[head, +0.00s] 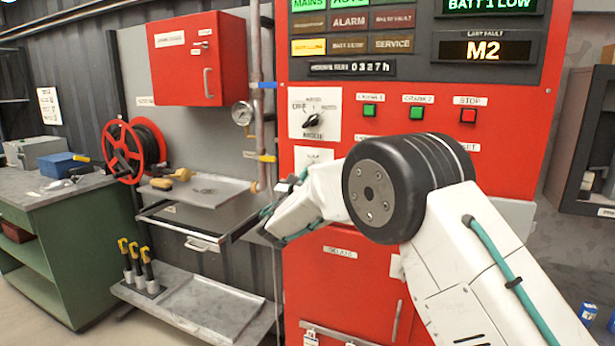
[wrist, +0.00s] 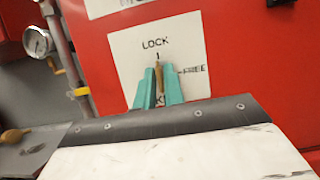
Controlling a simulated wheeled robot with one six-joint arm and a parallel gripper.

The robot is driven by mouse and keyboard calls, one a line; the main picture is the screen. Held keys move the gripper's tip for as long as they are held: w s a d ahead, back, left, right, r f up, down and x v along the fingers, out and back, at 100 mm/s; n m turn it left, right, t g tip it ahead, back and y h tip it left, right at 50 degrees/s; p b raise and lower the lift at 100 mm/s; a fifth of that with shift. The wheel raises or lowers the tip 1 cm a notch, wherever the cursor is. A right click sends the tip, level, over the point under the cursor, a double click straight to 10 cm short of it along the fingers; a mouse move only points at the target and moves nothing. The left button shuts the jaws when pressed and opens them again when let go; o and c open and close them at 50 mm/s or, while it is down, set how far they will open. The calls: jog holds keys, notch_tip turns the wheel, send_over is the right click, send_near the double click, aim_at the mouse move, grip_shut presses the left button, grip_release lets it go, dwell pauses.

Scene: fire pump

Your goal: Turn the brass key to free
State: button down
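In the wrist view the brass key (wrist: 159,78) stands upright in a white plate (wrist: 125,55) on the red panel. The plate reads LOCK above the key and FREE to its right; the key points up at the LOCK mark. My gripper (wrist: 160,84) has its two teal fingers on either side of the key, close to it. I cannot tell whether they touch it. The fingers and wrist hide the lower part of the key and plate. In the head view my arm covers the key, and only the top of its plate (head: 314,157) shows.
Above the key plate is a selector switch (head: 311,113) on a white plate. Green buttons and a red stop button (head: 468,116) lie to the right. A pipe with a gauge (head: 242,113) runs left of the panel. A metal shelf (head: 195,236) juts out at lower left.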

jog(key=shift+m+h, duration=0.4)
jog(key=shift+m, duration=0.2)
jog(key=shift+a+r+m+g+h, duration=0.1)
jog(key=shift+m+g+h, duration=0.85)
jog(key=shift+m, duration=2.55)
jog(key=shift+a+f+m+g+h, duration=0.1)
jog(key=shift+m+g+h, duration=0.15)
jog(key=shift+m+g, duration=2.3)
jog(key=shift+r+m+g+h, duration=0.1)
jog(key=shift+m+g+h, duration=0.35)
jog(key=shift+m, duration=4)
jog(key=shift+h, duration=0.25)
jog(key=c, duration=1.6)
grip_release()
jog(key=v, duration=0.7)
jog(key=shift+s+a, duration=0.25)
jog(key=shift+s, duration=0.05)
